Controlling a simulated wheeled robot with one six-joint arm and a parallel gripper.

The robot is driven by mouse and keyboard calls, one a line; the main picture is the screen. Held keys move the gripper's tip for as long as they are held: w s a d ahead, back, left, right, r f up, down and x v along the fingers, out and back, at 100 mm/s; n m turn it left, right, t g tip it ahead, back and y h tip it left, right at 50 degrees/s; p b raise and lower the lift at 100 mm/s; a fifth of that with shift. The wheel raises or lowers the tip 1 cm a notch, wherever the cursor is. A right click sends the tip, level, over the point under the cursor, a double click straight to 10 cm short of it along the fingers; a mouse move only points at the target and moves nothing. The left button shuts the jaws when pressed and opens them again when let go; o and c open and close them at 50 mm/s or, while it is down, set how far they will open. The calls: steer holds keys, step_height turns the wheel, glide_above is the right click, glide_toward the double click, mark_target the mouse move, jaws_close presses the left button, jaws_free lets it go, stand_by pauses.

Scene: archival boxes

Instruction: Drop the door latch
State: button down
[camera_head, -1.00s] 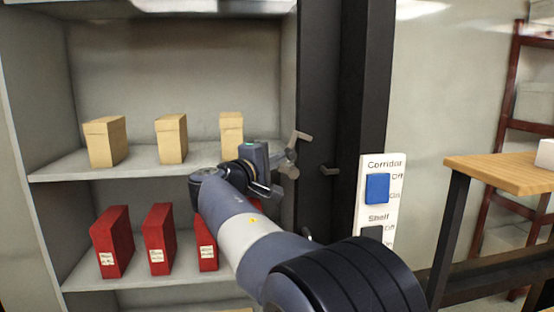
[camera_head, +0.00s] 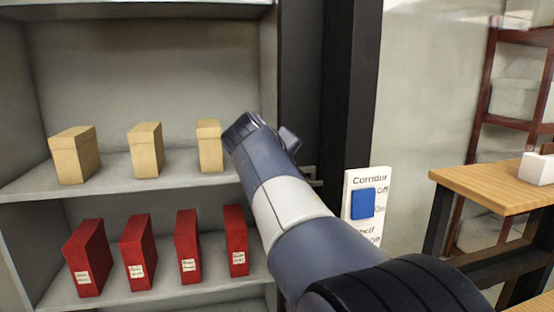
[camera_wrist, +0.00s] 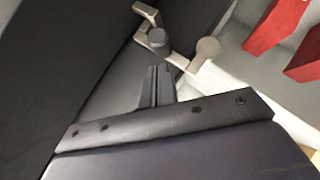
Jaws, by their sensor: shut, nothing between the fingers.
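In the wrist view, the door latch (camera_wrist: 205,50) shows as pale metal: a bar with a rounded end, beside a dark round knob (camera_wrist: 158,37) and a bent lever (camera_wrist: 147,12). My gripper (camera_wrist: 158,70) is shut and empty, its fingers pointing toward the knob. The tips look close to the latch; I cannot tell whether they touch it. In the head view, my arm hides the gripper and most of the latch. A small grey metal piece (camera_head: 312,175) shows to the right of my arm, on the dark door frame (camera_head: 350,90).
Shelves at the left hold beige boxes (camera_head: 147,150) above and red boxes (camera_head: 138,250) below. A wooden table (camera_head: 500,186) stands at the right.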

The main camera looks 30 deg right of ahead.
steer(key=shift+s+d+f, duration=0.15)
steer(key=shift+s+d, duration=0.05)
steer(key=shift+d, duration=0.3)
steer(key=shift+s+d+f, duration=0.15)
steer(key=shift+d, duration=0.3)
steer(key=shift+f, duration=0.1)
